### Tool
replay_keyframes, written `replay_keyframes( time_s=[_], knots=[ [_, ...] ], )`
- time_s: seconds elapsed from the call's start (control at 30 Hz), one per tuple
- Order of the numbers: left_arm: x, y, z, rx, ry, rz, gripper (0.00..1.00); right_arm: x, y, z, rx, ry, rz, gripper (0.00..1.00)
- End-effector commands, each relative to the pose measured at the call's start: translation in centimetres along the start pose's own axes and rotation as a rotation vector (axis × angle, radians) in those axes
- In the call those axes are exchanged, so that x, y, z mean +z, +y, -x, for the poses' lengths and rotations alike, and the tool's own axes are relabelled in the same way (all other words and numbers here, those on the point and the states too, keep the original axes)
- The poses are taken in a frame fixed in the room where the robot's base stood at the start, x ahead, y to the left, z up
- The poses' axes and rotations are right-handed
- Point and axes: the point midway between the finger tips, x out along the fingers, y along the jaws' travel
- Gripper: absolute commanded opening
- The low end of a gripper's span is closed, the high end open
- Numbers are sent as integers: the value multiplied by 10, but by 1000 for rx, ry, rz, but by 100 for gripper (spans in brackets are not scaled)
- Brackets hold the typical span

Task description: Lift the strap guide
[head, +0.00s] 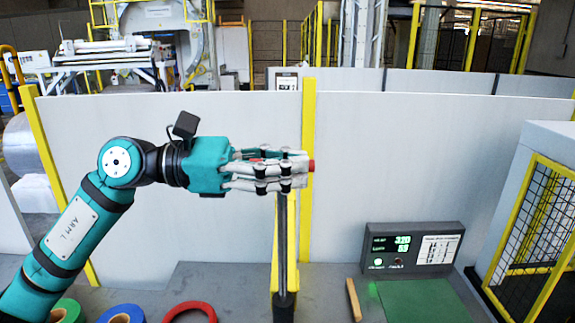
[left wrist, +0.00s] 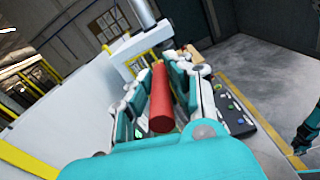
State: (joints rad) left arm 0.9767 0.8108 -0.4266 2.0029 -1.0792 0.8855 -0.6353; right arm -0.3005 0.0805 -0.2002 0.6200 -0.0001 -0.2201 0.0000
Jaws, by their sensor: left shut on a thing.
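My left gripper (head: 298,170) comes in from the left and is shut around the red handle. In the left wrist view the red handle (left wrist: 161,98) lies lengthwise between the two rows of fingers.
Green (head: 67,311), blue (head: 121,314) and red (head: 189,312) rolls lie at the front left. A display box (head: 412,249), a green mat (head: 420,300) and a wooden strip (head: 353,299) are at the right. A grey panel (head: 200,240) stands behind; a yellow-framed cage (head: 535,230) stands far right.

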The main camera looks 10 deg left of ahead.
Motion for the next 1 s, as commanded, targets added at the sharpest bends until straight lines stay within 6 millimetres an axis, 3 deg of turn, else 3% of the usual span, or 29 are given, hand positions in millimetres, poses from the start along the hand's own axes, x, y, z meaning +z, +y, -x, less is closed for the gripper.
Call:
replay_keyframes(
  time_s=[0.03, 0.2, 0.7, 0.87, 1.0],
  knots=[
    [8, 3, 2, 12, -17, -8, 18, 0, 0, 1, 0, 0, 0, 0],
    [9, 3, 2, 11, -19, -9, 40, 0, 0, 1, 0, 0, 0, 0],
    [10, 2, 5, 9, -20, -8, 40, -1, 0, 1, 0, 1, 0, 0],
    [5, 4, 25, 12, -12, -3, 40, -1, 0, 1, -1, 1, 0, 0],
    [2, 5, 55, 13, -8, 1, 40, -1, 0, 1, 0, 1, 0, 0]
  ],
)
